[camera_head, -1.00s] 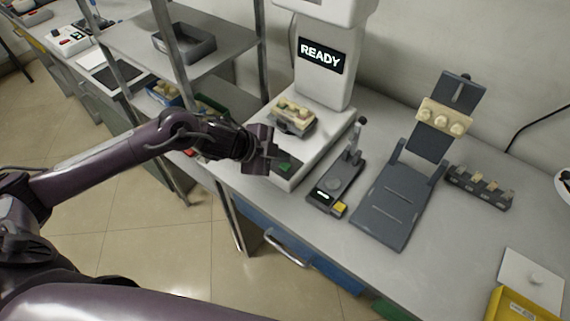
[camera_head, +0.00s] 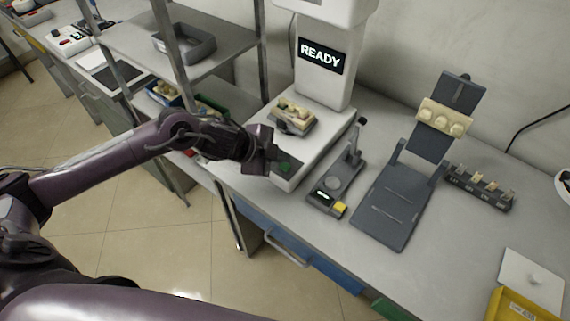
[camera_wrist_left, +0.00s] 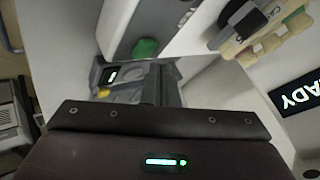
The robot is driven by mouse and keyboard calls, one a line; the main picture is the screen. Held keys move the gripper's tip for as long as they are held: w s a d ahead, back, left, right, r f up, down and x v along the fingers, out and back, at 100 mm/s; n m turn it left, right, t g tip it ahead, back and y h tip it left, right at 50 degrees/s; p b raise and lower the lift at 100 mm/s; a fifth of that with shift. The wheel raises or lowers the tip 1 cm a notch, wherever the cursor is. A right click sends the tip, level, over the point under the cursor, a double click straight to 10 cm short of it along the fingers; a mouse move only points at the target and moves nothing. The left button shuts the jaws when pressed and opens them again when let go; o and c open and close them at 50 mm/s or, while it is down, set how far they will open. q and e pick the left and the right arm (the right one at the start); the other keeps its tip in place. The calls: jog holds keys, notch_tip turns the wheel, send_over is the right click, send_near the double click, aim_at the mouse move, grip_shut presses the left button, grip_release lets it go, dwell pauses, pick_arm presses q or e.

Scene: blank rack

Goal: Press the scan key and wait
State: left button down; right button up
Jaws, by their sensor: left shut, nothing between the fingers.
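The white scanner (camera_head: 325,75) stands at the back of the bench with a display (camera_head: 321,56) that reads READY. The green scan key (camera_head: 285,167) sits on the front of its base, and it also shows in the left wrist view (camera_wrist_left: 145,48). A cream dental model on a grey holder (camera_head: 293,116) rests on the scanner base. My left gripper (camera_head: 270,155) is shut and empty, close beside the green key at its left. I cannot tell whether it touches the key. My right gripper is not in view.
A small grey device (camera_head: 337,187) with a yellow button stands right of the scanner. A dark grey stand (camera_head: 394,205) holds another cream model. A small rack (camera_head: 479,187) and a yellow tray (camera_head: 522,306) lie further right. A metal shelf (camera_head: 180,45) stands at the left.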

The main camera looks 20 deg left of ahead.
aim_at(281, 167)
pick_arm(q)
jog(key=shift+f, duration=0.1)
dwell(0.4)
jog(key=shift+f, duration=0.35)
jog(key=shift+f+b, duration=0.4)
jog(key=shift+f, duration=0.1)
dwell(0.6)
jog(key=shift+r, duration=0.1)
jog(key=shift+r+p, duration=0.85)
jog(key=shift+p, duration=0.1)
notch_tip(281, 167, up, 5)
jog(key=p, duration=0.5)
